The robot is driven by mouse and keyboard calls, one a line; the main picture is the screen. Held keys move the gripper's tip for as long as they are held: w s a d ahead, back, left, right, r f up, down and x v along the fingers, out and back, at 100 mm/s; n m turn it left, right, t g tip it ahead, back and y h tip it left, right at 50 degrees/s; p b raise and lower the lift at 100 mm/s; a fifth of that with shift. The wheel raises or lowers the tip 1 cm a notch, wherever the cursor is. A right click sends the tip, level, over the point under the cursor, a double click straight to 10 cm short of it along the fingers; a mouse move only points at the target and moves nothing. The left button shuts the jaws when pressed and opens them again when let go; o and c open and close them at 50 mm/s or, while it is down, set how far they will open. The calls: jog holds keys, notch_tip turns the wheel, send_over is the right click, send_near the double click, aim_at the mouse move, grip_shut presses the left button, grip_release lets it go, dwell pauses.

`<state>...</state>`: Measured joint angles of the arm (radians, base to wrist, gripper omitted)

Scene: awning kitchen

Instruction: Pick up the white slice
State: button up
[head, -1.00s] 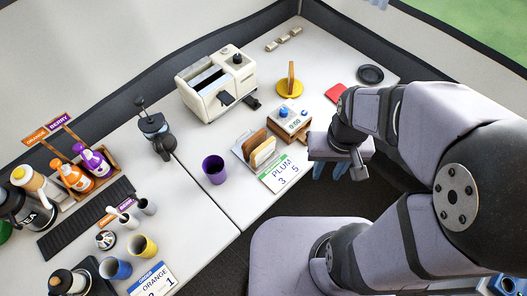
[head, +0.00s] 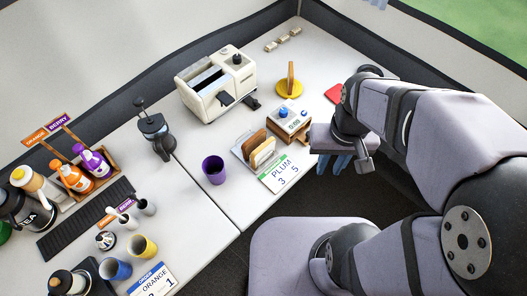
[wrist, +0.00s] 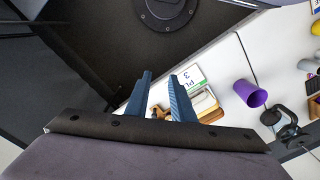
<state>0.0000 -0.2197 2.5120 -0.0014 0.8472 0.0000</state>
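The white slice (head: 263,152) stands in a small rack (head: 247,158) beside a brown slice (head: 252,141), near the table's front edge in the head view. In the wrist view the rack's slices (wrist: 204,102) show just right of my fingers, partly hidden by the right one. My gripper (head: 336,164) is to the right of the rack, past the table's front edge and apart from it. In the wrist view its two blue fingers (wrist: 160,78) are apart with nothing held between them.
A PLUM card (head: 280,174) lies in front of the rack. The toaster (head: 217,85) and a yellow stand (head: 290,86) are farther back.

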notch_tip(320, 180, up, 2)
jog(key=n+t+h, duration=1)
jog(key=n, duration=1.7)
send_over(257, 151)
jog(key=s+a, duration=0.4)
jog(key=f, duration=1.4)
jog(key=shift+w+d+f, duration=0.1)
jog(key=shift+w+d, duration=0.15)
jog(key=p+x, duration=0.1)
jog(key=x, duration=0.4)
jog(key=shift+w+d, duration=0.1)
jog(key=shift+d, duration=0.05)
jog(key=shift+p+x, duration=1)
jog(key=shift+x, duration=2.35)
jog(key=shift+f, duration=0.1)
grip_shut()
